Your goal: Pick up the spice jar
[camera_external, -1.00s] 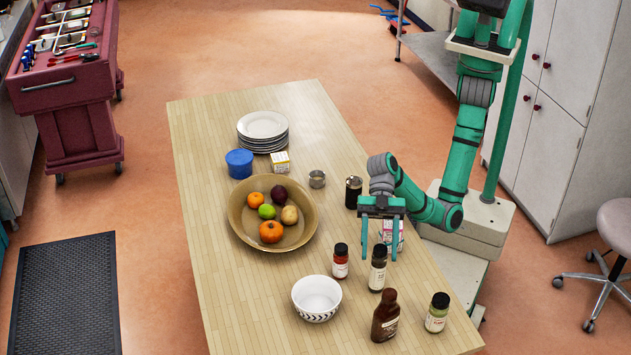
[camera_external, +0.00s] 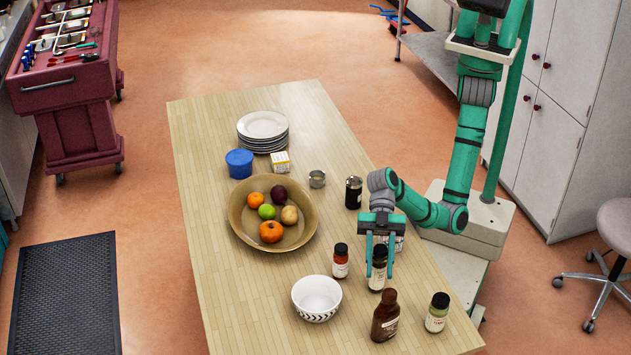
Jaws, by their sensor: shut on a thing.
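The spice jar (camera_external: 377,281), a tall jar with a dark cap and a pale label, stands upright on the wooden table (camera_external: 217,298) near its right side. My gripper (camera_external: 379,271) points down over it. The two green fingers are on either side of its upper part, shut on it. The jar's base still appears to rest on the table. Part of its neck and sides is hidden by the fingers.
A red jar with a black cap (camera_external: 341,261) stands close on the left. A brown bottle (camera_external: 385,318) and a green jar (camera_external: 436,313) stand in front. A white bowl (camera_external: 316,298) and fruit bowl (camera_external: 240,222) are left. A carton (camera_external: 399,243) is partly hidden behind my gripper.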

